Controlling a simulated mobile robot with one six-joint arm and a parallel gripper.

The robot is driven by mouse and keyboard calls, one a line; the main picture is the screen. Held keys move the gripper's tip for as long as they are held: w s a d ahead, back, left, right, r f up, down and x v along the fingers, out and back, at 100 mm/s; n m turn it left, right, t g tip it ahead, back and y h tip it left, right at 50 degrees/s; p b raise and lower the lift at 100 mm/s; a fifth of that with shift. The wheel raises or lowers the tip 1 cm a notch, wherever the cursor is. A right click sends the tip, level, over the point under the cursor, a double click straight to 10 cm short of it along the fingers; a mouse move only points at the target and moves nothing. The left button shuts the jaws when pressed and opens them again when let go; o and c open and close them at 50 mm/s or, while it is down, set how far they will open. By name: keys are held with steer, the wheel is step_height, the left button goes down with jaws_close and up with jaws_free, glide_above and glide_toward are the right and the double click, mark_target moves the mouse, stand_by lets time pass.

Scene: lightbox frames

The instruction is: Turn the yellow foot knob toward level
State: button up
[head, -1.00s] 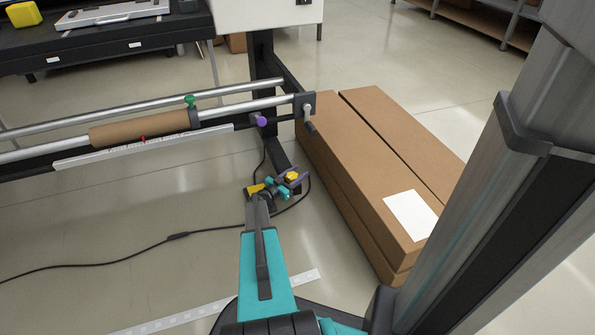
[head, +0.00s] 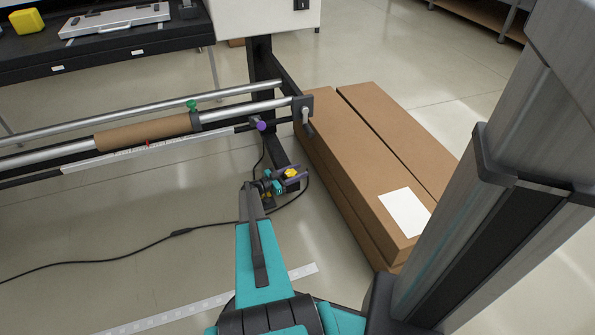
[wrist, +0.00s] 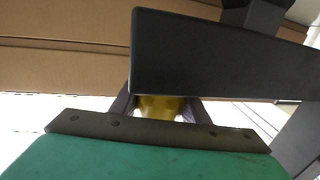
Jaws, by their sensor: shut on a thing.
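The yellow foot knob (head: 291,173) shows low at the foot of the black stand, near the floor. My gripper (head: 294,175) is there with its purple-tinted fingers around the knob. In the wrist view the yellow knob (wrist: 158,106) sits between the two dark fingers, which are shut on it. A dark beam (wrist: 215,55) crosses the upper part of that view and hides what lies behind it. The knob's lower part is hidden by the gripper body. I cannot tell from these views how level the frame is.
Long cardboard boxes (head: 350,165) lie close to the right of the foot. A black cable (head: 180,232) runs over the floor to the left. The rails with a cardboard roll (head: 145,133) stand above and left. Open floor lies at the lower left.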

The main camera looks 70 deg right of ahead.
steer(key=shift+m+g+y, duration=0.3)
steer(key=shift+g, duration=0.1)
steer(key=o, duration=1.1)
steer(key=shift+s, duration=0.1)
steer(key=shift+c, duration=0.2)
steer(key=shift+a, duration=0.1)
steer(key=p+v, duration=0.2)
steer(key=v, duration=1.1)
steer(key=shift+w+a, duration=0.25)
steer(key=shift+w, duration=0.05)
steer(key=shift+r, duration=0.1)
